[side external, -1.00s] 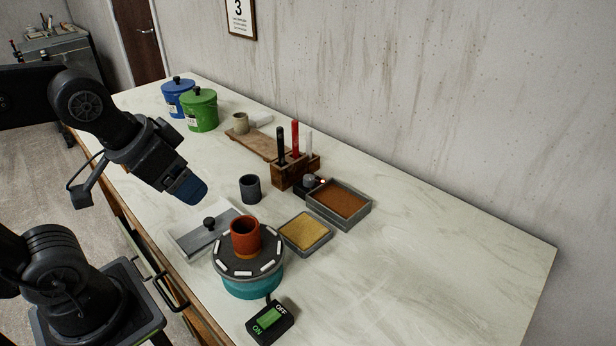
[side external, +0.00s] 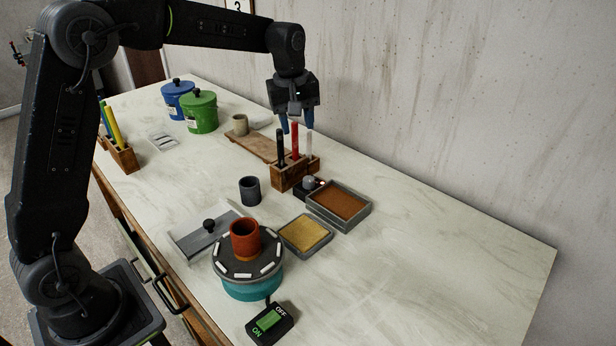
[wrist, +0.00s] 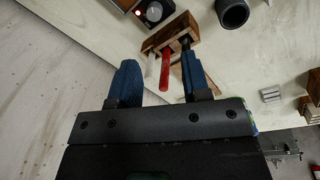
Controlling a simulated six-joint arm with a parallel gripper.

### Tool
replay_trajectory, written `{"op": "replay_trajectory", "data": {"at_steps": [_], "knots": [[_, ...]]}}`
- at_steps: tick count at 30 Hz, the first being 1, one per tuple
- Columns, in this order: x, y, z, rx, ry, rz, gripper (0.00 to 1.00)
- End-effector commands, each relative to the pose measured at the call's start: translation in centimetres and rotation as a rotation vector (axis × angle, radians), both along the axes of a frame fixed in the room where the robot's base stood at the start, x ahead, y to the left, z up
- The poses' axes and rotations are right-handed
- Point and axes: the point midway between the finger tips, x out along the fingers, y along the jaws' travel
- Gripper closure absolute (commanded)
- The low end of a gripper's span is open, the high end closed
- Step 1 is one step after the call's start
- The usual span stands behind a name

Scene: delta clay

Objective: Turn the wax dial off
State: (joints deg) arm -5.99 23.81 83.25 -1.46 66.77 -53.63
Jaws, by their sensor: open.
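The wax dial (side external: 309,184) is a small grey knob on a dark base, beside the tray of brown wax (side external: 366,215). In the wrist view the dial (wrist: 154,12) is at the top edge, partly cut off, with a small red light glowing beside it. My gripper (side external: 296,124) is open and empty, pointing down above the wooden tool holder, behind the dial and apart from it. In the wrist view my blue fingers (wrist: 160,62) are spread, with the tool holder beyond their tips.
The wooden holder (side external: 285,182) has black, red and white tools standing up near my fingers. A turntable (side external: 250,287) carries a red pot (side external: 244,238), with an ON/OFF switch (side external: 271,323) in front. A grey cup (side external: 250,190) stands nearby. The table's right side is clear.

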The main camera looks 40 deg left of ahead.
Motion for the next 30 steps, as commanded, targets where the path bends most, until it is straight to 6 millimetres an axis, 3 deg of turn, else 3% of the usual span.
{"op": "replay_trajectory", "data": {"at_steps": [3, 7, 14, 24, 30], "knots": [[2.3, 0.7, -2.4, -0.014, 0.038, 0.094, 0.57], [3.3, 1.0, -3.6, -0.021, 0.057, 0.145, 0.57], [3.6, 1.0, -5.7, -0.022, 0.062, 0.157, 0.57], [3.9, 0.9, -12.6, -0.022, 0.063, 0.154, 0.57], [4.1, 0.8, -15.8, -0.023, 0.06, 0.154, 0.57]]}}
